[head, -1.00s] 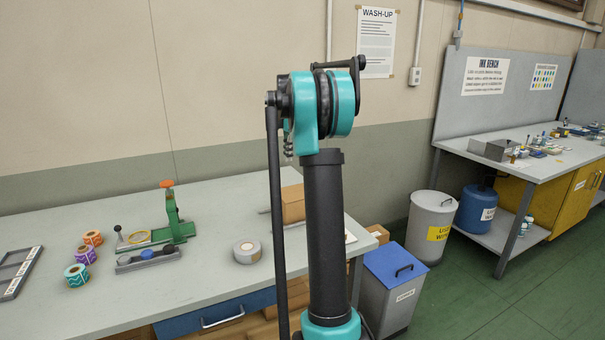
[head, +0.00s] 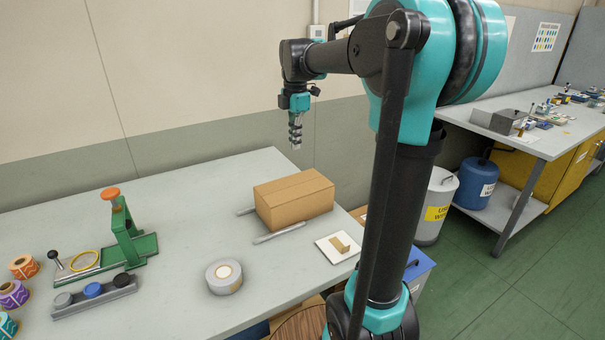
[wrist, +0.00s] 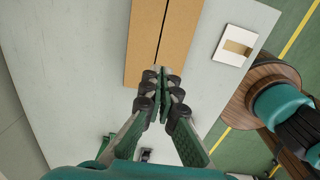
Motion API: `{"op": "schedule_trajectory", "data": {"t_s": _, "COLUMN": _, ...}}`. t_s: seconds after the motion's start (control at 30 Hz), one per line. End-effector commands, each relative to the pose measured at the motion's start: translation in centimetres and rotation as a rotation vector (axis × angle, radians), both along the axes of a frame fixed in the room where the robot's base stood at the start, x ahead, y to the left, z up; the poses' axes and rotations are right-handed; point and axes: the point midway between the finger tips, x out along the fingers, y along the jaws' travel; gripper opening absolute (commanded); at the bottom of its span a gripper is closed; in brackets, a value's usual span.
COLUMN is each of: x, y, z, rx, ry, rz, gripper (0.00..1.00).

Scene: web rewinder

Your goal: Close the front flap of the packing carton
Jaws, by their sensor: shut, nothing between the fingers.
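The packing carton (head: 290,205) is a brown cardboard box on the grey table, near its right end. Its top looks flat, with a seam along its length; I cannot make out a raised front flap. In the wrist view the carton (wrist: 179,40) shows from above, with a dark gap along its top. My gripper (head: 295,147) hangs pointing down behind and above the carton, apart from it in the head view. In the wrist view my gripper (wrist: 163,72) has its fingers together and empty, overlapping the carton's near end in the picture.
Metal bars (head: 279,233) lie beside the carton. A white tile with a tan block (head: 342,246) lies to its right. The table (head: 190,195) between is clear.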

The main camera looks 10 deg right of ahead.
Motion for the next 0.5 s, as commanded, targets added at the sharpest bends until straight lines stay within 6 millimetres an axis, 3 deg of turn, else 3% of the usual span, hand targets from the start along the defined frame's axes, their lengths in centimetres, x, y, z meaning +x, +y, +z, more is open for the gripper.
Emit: {"op": "schedule_trajectory", "data": {"t_s": 0.5, "x": 0.4, "y": 0.0, "z": -9.4, "rx": 0.000, "ry": 0.000, "rz": -0.001, "gripper": 0.00}}
